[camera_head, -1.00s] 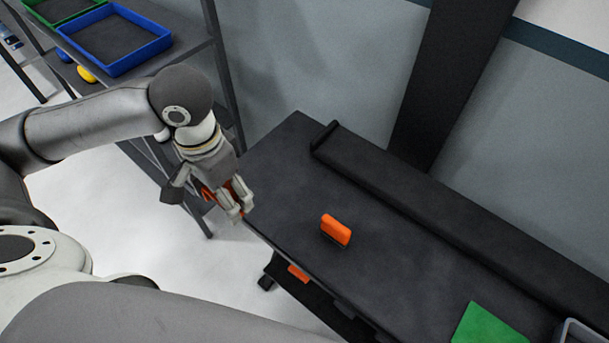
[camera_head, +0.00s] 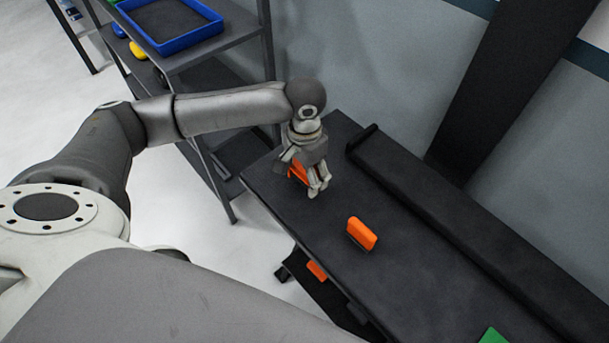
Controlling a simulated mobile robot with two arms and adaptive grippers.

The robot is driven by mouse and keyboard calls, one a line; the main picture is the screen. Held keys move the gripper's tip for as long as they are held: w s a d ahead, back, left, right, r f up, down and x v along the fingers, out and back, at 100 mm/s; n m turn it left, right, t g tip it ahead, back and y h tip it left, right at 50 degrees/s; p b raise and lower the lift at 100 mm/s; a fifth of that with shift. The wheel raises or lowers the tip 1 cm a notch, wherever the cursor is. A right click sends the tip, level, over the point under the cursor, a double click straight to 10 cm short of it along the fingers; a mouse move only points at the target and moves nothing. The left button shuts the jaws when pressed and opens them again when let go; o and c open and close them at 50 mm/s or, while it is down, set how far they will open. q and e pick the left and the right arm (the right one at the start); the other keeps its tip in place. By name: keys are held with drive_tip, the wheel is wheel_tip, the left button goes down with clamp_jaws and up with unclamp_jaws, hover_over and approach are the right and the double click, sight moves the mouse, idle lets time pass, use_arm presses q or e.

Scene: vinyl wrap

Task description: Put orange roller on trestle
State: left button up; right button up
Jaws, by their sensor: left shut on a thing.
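My left gripper (camera_head: 318,190) is over the far left end of the dark trestle table (camera_head: 420,290). It is shut on an orange thing (camera_head: 297,173), likely the orange roller, which shows mostly behind the fingers. The gripper hides much of it, and I cannot tell whether it touches the tabletop. A separate orange block-shaped thing (camera_head: 362,234) stands on the table to the right of the gripper. My right gripper is not in view.
A grey shelf rack (camera_head: 232,62) with a blue tray (camera_head: 206,30) and yellow and blue items stands behind on the left. A long dark raised bar (camera_head: 450,231) runs along the table's back. A green sheet (camera_head: 492,336) lies at the lower right. Another orange item (camera_head: 317,270) is below the table edge.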

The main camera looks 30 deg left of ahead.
sight(304, 181)
use_arm(q)
drive_tip(key=shift+f, duration=0.8)
drive_tip(key=shift+f, duration=0.2)
drive_tip(key=shift+f, duration=0.1)
drive_tip(key=shift+s+f, duration=0.35)
drive_tip(key=shift+f, duration=0.05)
drive_tip(key=shift+c, duration=0.3)
drive_tip(key=o, duration=0.7)
drive_tip(key=shift+c, duration=0.2)
drive_tip(key=o, duration=0.3)
drive_tip(key=shift+w+f, duration=0.1)
drive_tip(key=shift+w, duration=0.05)
drive_tip(key=shift+w, duration=0.1)
